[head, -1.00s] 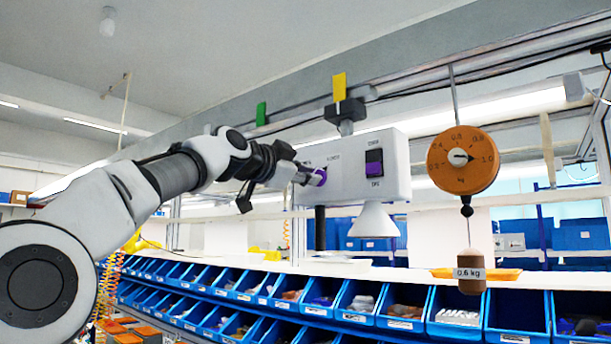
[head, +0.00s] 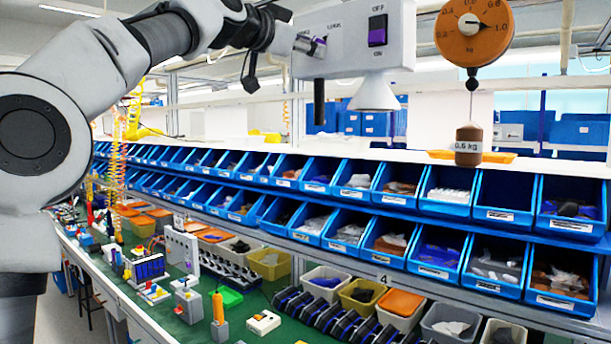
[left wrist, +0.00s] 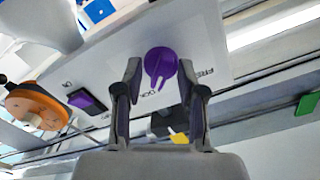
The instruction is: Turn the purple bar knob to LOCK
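The purple bar knob (head: 319,48) is on the front of a white box (head: 345,50); it also shows in the left wrist view (left wrist: 160,63). There, its narrow end points down the picture, toward a partly hidden label that reads like LOCK. A second label, starting FRE, is to its right. My left gripper (head: 312,46) is at the knob. In the left wrist view its two fingers (left wrist: 160,70) are apart, one on each side of the knob, with a narrow gap showing at each side. Whether either finger touches it is hard to tell. My right gripper is not in view.
A purple OFF/ON rocker switch (head: 377,30) and a white cone lamp (head: 374,95) are on the same box. An orange dial scale (head: 474,28) with a hanging 0.6 kg weight (head: 468,146) is to the right. Rows of blue bins (head: 450,190) and a cluttered green bench are below.

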